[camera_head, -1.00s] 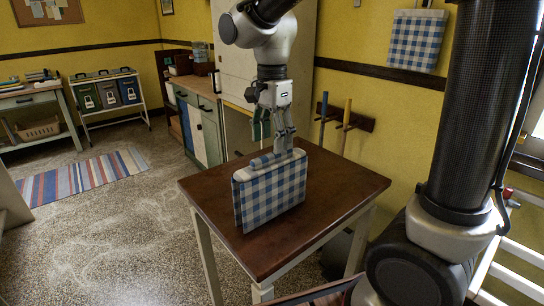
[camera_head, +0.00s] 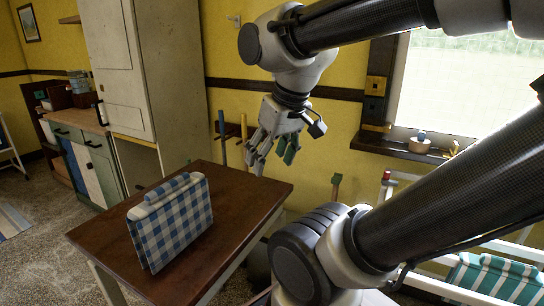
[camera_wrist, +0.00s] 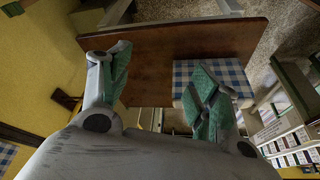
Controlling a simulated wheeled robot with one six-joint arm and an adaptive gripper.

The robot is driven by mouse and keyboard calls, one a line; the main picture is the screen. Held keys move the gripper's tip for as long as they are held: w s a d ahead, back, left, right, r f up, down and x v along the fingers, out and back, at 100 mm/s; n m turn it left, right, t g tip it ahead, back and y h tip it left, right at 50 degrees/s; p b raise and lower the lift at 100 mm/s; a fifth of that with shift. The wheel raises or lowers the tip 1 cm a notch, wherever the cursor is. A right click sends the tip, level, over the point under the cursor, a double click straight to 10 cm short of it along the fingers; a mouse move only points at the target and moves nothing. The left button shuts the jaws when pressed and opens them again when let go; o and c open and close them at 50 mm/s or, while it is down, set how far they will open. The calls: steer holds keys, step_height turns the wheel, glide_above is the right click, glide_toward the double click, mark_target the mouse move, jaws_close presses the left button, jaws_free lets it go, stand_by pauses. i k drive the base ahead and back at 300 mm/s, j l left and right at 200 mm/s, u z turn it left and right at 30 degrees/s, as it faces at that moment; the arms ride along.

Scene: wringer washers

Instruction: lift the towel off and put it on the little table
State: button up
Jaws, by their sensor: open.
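The blue-and-white checked towel (camera_head: 175,225) stands folded on the dark wooden top of the little table (camera_head: 240,190), near its front left, with a roll-like fold along its top. My gripper (camera_head: 268,157) is open and empty, above the table's back right side and apart from the towel. In the wrist view, the towel (camera_wrist: 237,70) shows beyond the right finger, which covers part of it. The tabletop (camera_wrist: 150,50) lies behind the open gripper (camera_wrist: 160,78) in that view.
A peg rack (camera_head: 232,132) with coloured handles is on the yellow wall behind the table. A window sill (camera_head: 400,150) is at right. A green-striped cloth (camera_head: 498,278) lies on a white rack at lower right. Another checked cloth (camera_wrist: 7,157) shows at the wrist view's left edge.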

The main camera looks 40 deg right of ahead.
mark_target(237, 197)
steer(key=z, duration=0.45)
steer(key=k+z, duration=0.15)
steer(key=z, duration=0.3)
steer(key=j+z, duration=0.1)
steer(key=z, duration=0.4)
steer(key=k+z, duration=0.15)
steer(key=z, duration=1.2)
steer(key=i+l+u, duration=0.25)
steer(key=l+u, duration=0.25)
steer(key=l, duration=0.25)
steer(key=k, duration=0.35)
